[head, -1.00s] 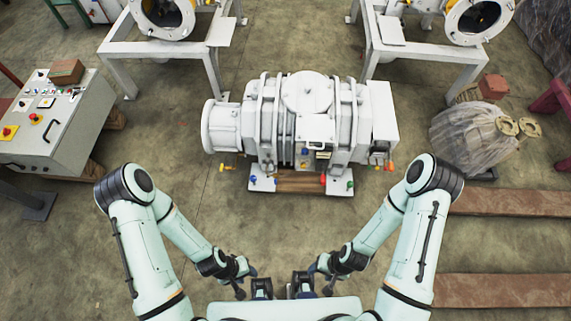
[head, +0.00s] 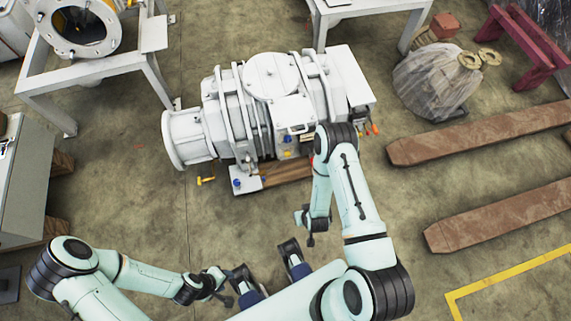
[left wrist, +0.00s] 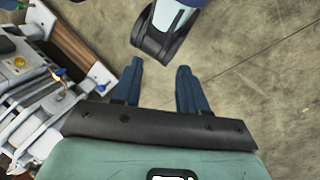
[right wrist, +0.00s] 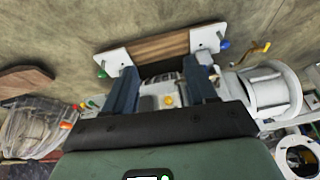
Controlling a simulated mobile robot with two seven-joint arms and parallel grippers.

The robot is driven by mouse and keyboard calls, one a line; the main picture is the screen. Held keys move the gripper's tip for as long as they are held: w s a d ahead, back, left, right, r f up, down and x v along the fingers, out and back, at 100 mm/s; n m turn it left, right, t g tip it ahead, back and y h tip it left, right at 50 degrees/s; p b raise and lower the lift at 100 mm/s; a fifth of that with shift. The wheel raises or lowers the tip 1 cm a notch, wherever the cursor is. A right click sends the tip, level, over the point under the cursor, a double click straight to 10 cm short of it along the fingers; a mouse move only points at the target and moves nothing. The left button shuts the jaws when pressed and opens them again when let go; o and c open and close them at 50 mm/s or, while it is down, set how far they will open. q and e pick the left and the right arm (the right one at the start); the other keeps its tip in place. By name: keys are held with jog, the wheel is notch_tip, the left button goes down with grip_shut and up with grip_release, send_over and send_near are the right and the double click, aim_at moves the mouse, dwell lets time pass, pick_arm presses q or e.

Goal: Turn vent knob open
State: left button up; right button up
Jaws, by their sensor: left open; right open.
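The white vacuum pump (head: 272,80) stands beyond my arms in the head view. It carries small coloured knobs and handles, including a yellow handle (head: 206,180), a blue knob (head: 237,183) and an orange-red handle (head: 375,129). I cannot tell which is the vent knob. My left gripper (left wrist: 160,68) is open and empty, low in front of my body and apart from the pump. My right gripper (right wrist: 163,72) is open and empty, facing the pump. A yellow knob (right wrist: 168,100) shows between its fingers in the right wrist view, not gripped.
Rusty beams (head: 490,135) lie on the floor at right. A wrapped bundle (head: 437,80) stands behind them. A control cabinet (head: 28,180) is at the left edge, and a white frame (head: 95,78) stands at the back left. The floor left of the pump is clear.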

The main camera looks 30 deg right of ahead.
jog(key=w+d+f+n+t+h+b, duration=0.35)
jog(key=w+d+f+t+b, duration=0.35)
jog(key=w+f, duration=0.35)
pick_arm(q)
jog(key=w+a+f+t+y+b, duration=0.1)
jog(key=w+a+f+b, duration=0.15)
jog(key=f, duration=0.55)
jog(key=w+a+f+t+b, duration=0.15)
jog(key=w+f+b, duration=0.25)
jog(key=f, duration=0.4)
pick_arm(e)
jog(key=n+t, duration=0.3)
jog(key=t, duration=0.3)
send_near(288, 156)
pick_arm(q)
jog(key=s+a+f+n+g+b, duration=0.1)
jog(key=s+f+g+b, duration=0.2)
jog(key=s, duration=0.6)
jog(key=shift+a+f+g+b, duration=0.15)
jog(key=shift+f+g+b, duration=0.3)
jog(key=shift+f, duration=0.85)
pick_arm(e)
jog(key=shift+h, duration=0.25)
jog(key=shift+f+x, duration=0.15)
jog(key=shift+x, duration=1.9)
jog(key=shift+f+x, duration=0.15)
jog(key=shift+x, duration=1.9)
jog(key=shift+a, duration=0.1)
